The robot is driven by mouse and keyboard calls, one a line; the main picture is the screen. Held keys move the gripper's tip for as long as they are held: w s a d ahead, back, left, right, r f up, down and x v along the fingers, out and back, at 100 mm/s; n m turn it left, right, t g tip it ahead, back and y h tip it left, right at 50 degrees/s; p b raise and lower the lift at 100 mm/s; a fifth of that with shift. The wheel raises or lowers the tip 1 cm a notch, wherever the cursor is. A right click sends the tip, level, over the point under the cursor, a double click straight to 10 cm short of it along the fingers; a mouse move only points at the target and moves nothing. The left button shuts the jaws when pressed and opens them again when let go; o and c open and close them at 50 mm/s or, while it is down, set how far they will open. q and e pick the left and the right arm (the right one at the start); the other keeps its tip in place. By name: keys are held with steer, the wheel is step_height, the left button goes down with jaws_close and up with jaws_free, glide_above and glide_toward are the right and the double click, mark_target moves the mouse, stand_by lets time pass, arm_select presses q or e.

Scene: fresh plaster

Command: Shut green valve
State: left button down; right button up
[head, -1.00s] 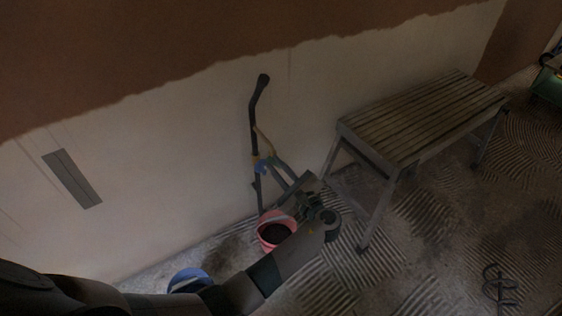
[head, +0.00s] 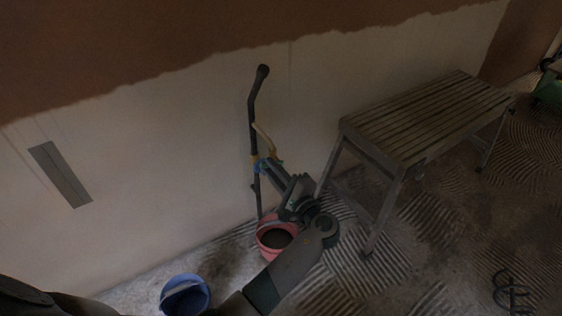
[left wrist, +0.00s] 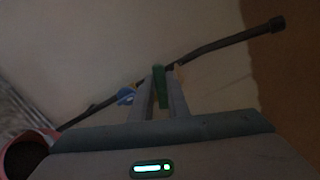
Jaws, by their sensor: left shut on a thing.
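A dark standpipe (head: 252,135) rises in front of the wall, with a bent top and a yellowish branch (head: 265,138). The green valve handle (left wrist: 160,86) sits between the fingers of my left gripper (left wrist: 163,78) in the left wrist view, and the gripper is shut on it. In the head view my left gripper (head: 269,171) reaches the pipe from the lower right and hides most of the handle. A blue valve handle (left wrist: 125,96) is just left of the fingers; it also shows in the head view (head: 258,166). My right gripper is out of view.
A pink bucket (head: 266,248) with dark contents stands below my left gripper. A blue bucket (head: 199,287) is at lower left. A slatted wooden bench (head: 420,115) stands to the right. A dark looped object (head: 510,292) lies at lower right.

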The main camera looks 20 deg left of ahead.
arm_select(q)
steer(key=shift+s+f+n+b, duration=0.1)
steer(key=shift+f+n+b, duration=0.4)
steer(key=shift+n+b, duration=0.55)
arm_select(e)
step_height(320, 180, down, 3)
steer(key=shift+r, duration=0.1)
arm_select(q)
steer(key=n+b, duration=0.2)
steer(key=b, duration=0.1)
steer(key=shift+f+n, duration=0.35)
steer(key=shift+f, duration=0.05)
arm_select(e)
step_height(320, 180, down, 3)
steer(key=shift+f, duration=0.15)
